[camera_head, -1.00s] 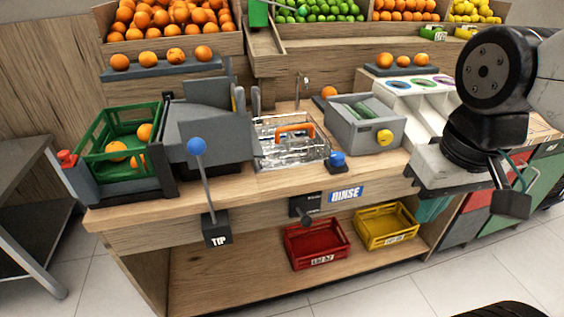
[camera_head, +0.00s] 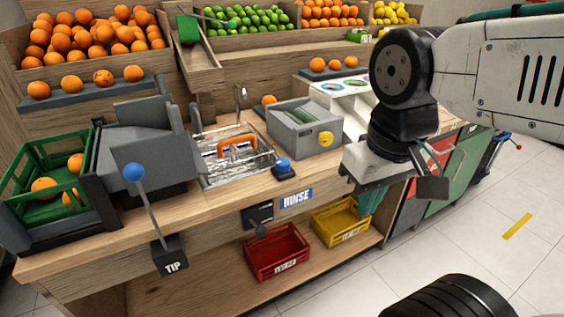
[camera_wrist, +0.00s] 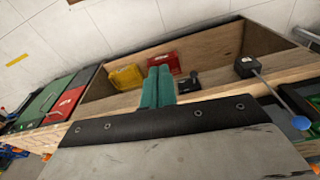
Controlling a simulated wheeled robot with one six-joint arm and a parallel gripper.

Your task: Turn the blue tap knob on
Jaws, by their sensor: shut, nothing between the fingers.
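The blue tap knob (camera_head: 283,166) sits on a dark base on the wooden counter, just right of the metal sink (camera_head: 222,170), in the head view. A thin tap (camera_head: 240,96) stands behind the sink. My gripper (camera_head: 371,200) points down with its teal fingers shut, in front of the counter and to the right of the knob, apart from it. In the wrist view, the two teal fingers (camera_wrist: 160,70) lie together with nothing between them. I do not see the tap knob in the wrist view.
An orange-handled basket (camera_head: 238,146) lies in the sink. A grey box with a yellow knob (camera_head: 326,139) stands behind the blue knob. The TIP lever (camera_head: 134,173) rises at left. Red (camera_head: 277,252) and yellow (camera_head: 343,222) crates sit on the lower shelf. Floor at right is open.

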